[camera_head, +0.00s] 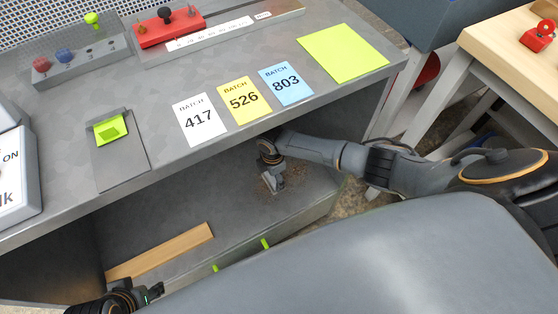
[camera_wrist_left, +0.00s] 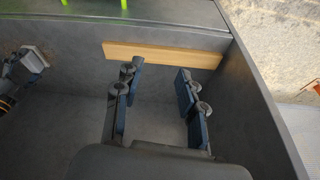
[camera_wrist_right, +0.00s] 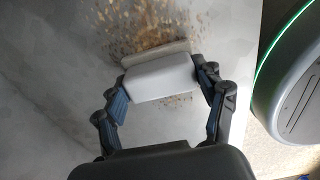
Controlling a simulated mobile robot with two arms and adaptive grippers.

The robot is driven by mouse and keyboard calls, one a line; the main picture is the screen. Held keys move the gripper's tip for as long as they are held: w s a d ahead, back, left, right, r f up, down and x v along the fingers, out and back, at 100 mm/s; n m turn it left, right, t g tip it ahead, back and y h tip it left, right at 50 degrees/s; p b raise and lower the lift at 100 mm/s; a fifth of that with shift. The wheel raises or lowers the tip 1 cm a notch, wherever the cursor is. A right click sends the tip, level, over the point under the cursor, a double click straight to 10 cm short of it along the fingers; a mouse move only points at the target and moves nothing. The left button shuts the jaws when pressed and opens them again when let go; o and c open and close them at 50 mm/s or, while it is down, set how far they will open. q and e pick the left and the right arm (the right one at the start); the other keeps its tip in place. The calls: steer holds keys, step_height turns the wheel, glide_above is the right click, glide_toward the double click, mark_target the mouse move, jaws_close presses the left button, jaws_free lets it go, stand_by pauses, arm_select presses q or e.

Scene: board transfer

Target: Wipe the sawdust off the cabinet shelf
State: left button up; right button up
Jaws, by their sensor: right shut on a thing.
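The cabinet shelf (camera_head: 230,222) is the grey surface inside the open cabinet below the worktop. Sawdust (camera_head: 292,190) lies as brown specks on its right part. It also shows in the right wrist view (camera_wrist_right: 150,37), mostly beyond the block. My left gripper (camera_wrist_left: 160,100) is open and empty over the left part of the shelf, near a wooden strip (camera_wrist_left: 165,54).
The wooden strip also shows at the shelf's left in the head view (camera_head: 160,252). The worktop (camera_head: 150,95) above carries batch cards (camera_head: 240,100) and bounds the space overhead. The shelf's middle is clear.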

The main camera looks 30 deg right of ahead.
steer(key=shift+a, duration=0.3)
steer(key=shift+s+a+f, duration=0.1)
steer(key=shift+a, duration=3.1)
steer(key=shift+w+f+b, duration=0.15)
steer(key=shift+w+b, duration=0.25)
steer(key=shift+w, duration=0.25)
steer(key=shift+d+p, duration=0.35)
steer(key=shift+d, duration=0.65)
steer(key=shift+w+d, duration=0.1)
steer(key=shift+d, duration=0.75)
steer(key=shift+w+d+r+p, duration=0.15)
steer(key=shift+d+p, duration=0.1)
steer(key=shift+d, duration=0.55)
steer(key=shift+s+d+r+p, duration=0.1)
steer(key=shift+d+p, duration=0.15)
steer(key=shift+d, duration=0.5)
arm_select(q)
steer(key=x, duration=0.3)
steer(key=shift+d+f, duration=0.1)
arm_select(e)
steer(key=shift+d, duration=0.2)
